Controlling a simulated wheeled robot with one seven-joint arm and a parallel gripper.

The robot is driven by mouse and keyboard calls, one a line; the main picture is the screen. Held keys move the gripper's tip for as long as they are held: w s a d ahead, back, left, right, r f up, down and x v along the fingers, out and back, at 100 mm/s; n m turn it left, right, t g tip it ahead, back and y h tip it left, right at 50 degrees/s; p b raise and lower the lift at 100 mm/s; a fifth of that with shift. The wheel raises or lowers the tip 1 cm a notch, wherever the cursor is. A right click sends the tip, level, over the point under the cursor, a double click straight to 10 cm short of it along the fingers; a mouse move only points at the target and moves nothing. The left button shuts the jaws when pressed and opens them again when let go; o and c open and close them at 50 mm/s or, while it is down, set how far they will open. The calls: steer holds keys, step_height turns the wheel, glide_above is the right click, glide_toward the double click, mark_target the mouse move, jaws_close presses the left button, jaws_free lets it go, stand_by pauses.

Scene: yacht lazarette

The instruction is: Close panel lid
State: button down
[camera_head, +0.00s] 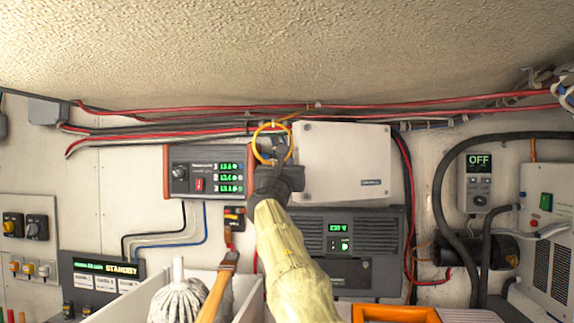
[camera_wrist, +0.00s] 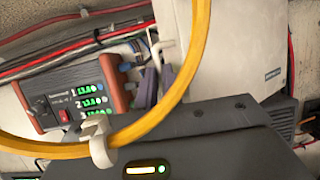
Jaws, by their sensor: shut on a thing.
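The white panel lid (camera_head: 341,163) is in the upper middle of the head view, above a dark unit. In the wrist view the pale lid (camera_wrist: 232,50) fills the upper right. My gripper (camera_head: 283,152) is at the lid's left edge. In the wrist view its two purple-grey fingers (camera_wrist: 160,82) are close together beside a small pale hooked piece (camera_wrist: 156,45) by that edge. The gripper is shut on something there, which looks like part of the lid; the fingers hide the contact. I cannot tell how far the lid stands open.
A yellow loop (camera_head: 257,150) hangs close around my gripper and crosses the wrist view. A meter box (camera_head: 207,171) with green digits is to the left. The dark unit (camera_head: 350,235) is below. Red and black cables (camera_head: 400,107) run above. A mop (camera_head: 178,298) stands low in front.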

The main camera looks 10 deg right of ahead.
steer(key=c, duration=1.8)
jaws_free()
steer(key=shift+a+f, duration=0.1)
steer(key=shift+a, duration=0.3)
steer(key=shift+c, duration=0.2)
steer(key=o, duration=0.3)
steer(key=shift+a, duration=0.35)
steer(key=b+v, duration=1.1)
steer(key=v, duration=0.6)
steer(key=shift+s+d+b, duration=0.2)
steer(key=shift+d+b, duration=0.15)
steer(key=shift+b, duration=0.05)
steer(key=shift+c, duration=0.4)
